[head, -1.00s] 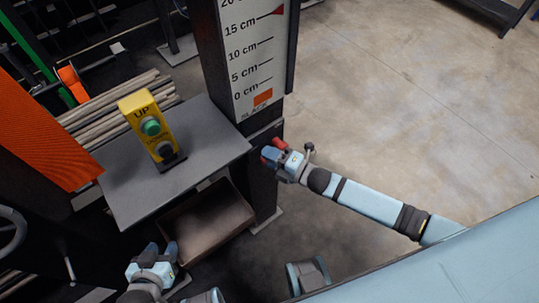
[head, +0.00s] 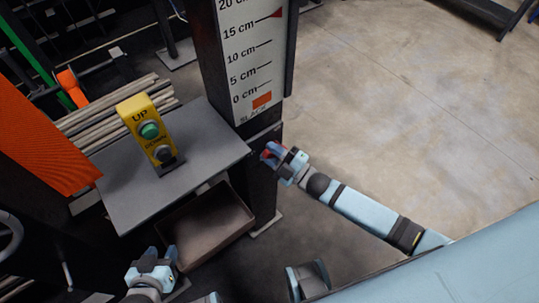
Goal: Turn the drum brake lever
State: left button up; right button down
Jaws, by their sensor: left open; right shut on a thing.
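A small red handle (head: 268,151), which looks like the drum brake lever, shows at the side of the dark post below the scale. My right gripper (head: 274,153) reaches in from the right and is shut on it. The jaws hide most of the handle, so its exact angle is hard to tell. My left gripper (head: 160,253) is open and empty at the lower left, in front of the open box and well away from the lever.
A slack scale (head: 247,60) with a red pointer near 15 cm is on the post. A yellow UP/DOWN button box (head: 143,115) stands on a grey shelf (head: 125,200). An open brown box (head: 205,228) sits below. The floor at right is clear.

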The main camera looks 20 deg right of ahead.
aim_at(274, 131)
jog(key=m, duration=0.2)
jog(key=d+m+t+h, duration=0.1)
jog(key=m, duration=0.1)
jog(key=r+m+t, duration=0.1)
jog(key=m, duration=0.1)
jog(key=shift+w+d+r, duration=0.1)
jog(key=shift+w+d, duration=0.05)
jog(key=shift+w, duration=0.1)
jog(key=m, duration=0.1)
jog(key=m+t+h, duration=0.1)
jog(key=d+m+h, duration=0.1)
jog(key=shift+w+r+m+t, duration=0.15)
jog(key=shift+r+m+t, duration=0.1)
jog(key=shift+m+t, duration=0.15)
jog(key=m, duration=0.2)
jog(key=d+m+t+h, duration=0.1)
jog(key=shift+w+r+m+h+p, duration=0.1)
jog(key=shift+w+m+h+p, duration=0.1)
jog(key=shift+m+h+p, duration=0.15)
pick_arm(q)
jog(key=shift+s+a, duration=0.1)
pick_arm(e)
jog(key=shift+d+m+h, duration=0.15)
jog(key=shift+m+h, duration=0.2)
jog(key=shift+m, duration=0.4)
pick_arm(q)
jog(key=shift+a, duration=0.2)
